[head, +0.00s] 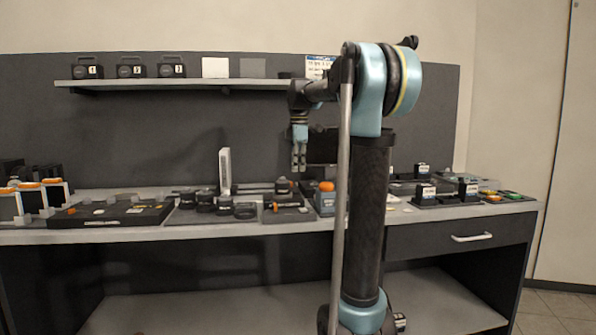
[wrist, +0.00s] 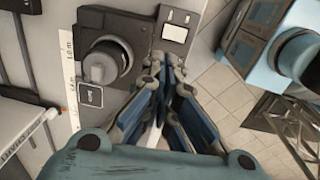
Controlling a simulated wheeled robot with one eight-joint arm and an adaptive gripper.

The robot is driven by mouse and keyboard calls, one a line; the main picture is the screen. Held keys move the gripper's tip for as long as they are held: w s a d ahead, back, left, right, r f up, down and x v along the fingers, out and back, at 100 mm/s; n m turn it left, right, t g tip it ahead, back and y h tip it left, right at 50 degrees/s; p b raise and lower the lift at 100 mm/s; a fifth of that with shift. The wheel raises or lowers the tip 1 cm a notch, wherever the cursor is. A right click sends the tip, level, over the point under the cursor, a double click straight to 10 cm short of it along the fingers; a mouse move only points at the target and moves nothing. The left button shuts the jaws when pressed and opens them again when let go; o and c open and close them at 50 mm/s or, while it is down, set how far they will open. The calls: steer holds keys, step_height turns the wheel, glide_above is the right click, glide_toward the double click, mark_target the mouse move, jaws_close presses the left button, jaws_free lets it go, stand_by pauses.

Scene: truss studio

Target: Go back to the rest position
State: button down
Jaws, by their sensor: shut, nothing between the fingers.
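My gripper (head: 299,166) hangs pointing down in the head view, above the workbench (head: 290,230) and in front of the dark back panel. In the wrist view my gripper (wrist: 165,70) shows with its fingers together and nothing between them. My arm rises at the middle right of the head view and bends over to the left at the top. Part of the bench behind the arm column is hidden.
The bench holds black trays (head: 110,213) with parts, an orange-topped block (head: 326,198) close below my gripper, and an upright pale piece (head: 225,170). A shelf (head: 190,84) with numbered cases is behind. A drawer (head: 455,238) is at right.

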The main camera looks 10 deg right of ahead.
steer(key=s+d+f+m, duration=0.2)
steer(key=s+f+m, duration=0.7)
steer(key=s+f, duration=0.7)
steer(key=s+d+f+m+t, duration=0.1)
steer(key=s+d+f+m, duration=0.2)
steer(key=s+f+m, duration=0.6)
steer(key=s+f, duration=0.7)
steer(key=s, duration=0.3)
steer(key=shift+s+f, duration=0.2)
steer(key=shift+d, duration=0.1)
steer(key=shift+w+f, duration=0.2)
steer(key=shift+w, duration=0.2)
